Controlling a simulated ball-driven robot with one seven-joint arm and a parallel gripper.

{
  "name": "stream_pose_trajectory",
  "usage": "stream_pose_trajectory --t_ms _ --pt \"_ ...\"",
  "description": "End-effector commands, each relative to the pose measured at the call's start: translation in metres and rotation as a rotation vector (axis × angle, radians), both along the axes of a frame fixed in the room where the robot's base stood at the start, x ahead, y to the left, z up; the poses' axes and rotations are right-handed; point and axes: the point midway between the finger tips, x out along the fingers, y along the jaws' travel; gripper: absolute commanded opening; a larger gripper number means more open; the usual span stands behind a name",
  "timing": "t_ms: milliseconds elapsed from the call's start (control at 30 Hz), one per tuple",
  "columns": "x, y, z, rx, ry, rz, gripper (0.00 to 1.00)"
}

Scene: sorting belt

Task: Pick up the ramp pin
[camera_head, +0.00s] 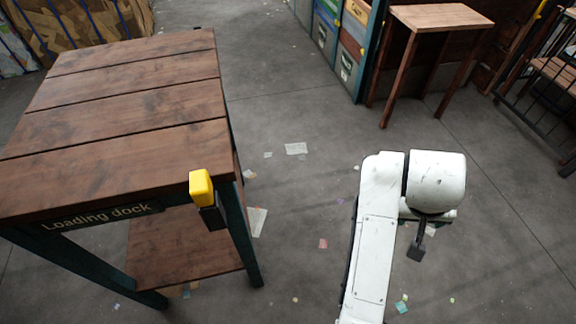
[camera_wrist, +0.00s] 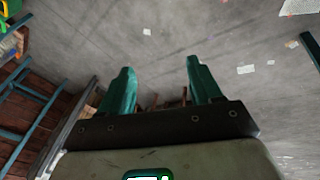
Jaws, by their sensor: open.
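A yellow block with a dark lower part, probably the ramp pin (camera_head: 201,187), sits at the front right corner of the loading dock table (camera_head: 130,90) in the head view. My gripper (camera_head: 418,248) hangs below the white arm, well to the right of the table and apart from it. In the wrist view my gripper (camera_wrist: 160,66) shows two teal fingers spread wide, with nothing between them but floor and distant things. The ramp pin cannot be made out in the wrist view.
The dock table has a lower shelf (camera_head: 180,250). A small wooden table (camera_head: 440,17) and coloured bins (camera_head: 350,40) stand at the back. A black railing (camera_head: 530,85) is at the right. Grey floor with paper scraps lies between my arm and the dock table.

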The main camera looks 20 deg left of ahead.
Motion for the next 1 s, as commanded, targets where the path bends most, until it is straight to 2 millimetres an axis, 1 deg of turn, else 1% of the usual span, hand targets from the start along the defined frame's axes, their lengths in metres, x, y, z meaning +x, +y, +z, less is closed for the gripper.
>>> stream_pose_trajectory --t_ms 33,67,100,133,167,200,233,267,300,367,400,467,500,600,700,767,833,1000 --pt "0.010 0.036 0.025 0.022 0.006 0.025 0.64" --pt "0.013 0.053 0.034 0.031 0.014 0.036 0.64" --pt "0.016 0.077 0.047 0.043 0.025 0.052 0.64" --pt "0.017 0.095 0.056 0.054 0.035 0.066 0.64" --pt "0.016 0.114 0.065 0.065 0.047 0.081 0.64" --pt "0.014 0.141 0.078 0.080 0.065 0.103 0.64" --pt "0.012 0.161 0.087 0.090 0.078 0.121 0.64" --pt "0.008 0.181 0.096 0.100 0.095 0.141 0.64" --pt "0.001 0.209 0.109 0.115 0.118 0.170 0.64" --pt "-0.013 0.249 0.127 0.136 0.157 0.218 0.64" --pt "-0.024 0.275 0.139 0.147 0.181 0.252 0.64" --pt "-0.042 0.310 0.156 0.163 0.216 0.302 0.64" --pt "-0.054 0.330 0.166 0.172 0.239 0.334 0.64" --pt "-0.082 0.370 0.187 0.185 0.285 0.401 0.64" --pt "-0.102 0.395 0.200 0.193 0.317 0.449 0.64" --pt "-0.109 0.403 0.204 0.196 0.328 0.467 0.64" --pt "-0.114 0.408 0.203 0.195 0.335 0.477 0.64" --pt "-0.115 0.408 0.179 0.194 0.338 0.478 0.64"
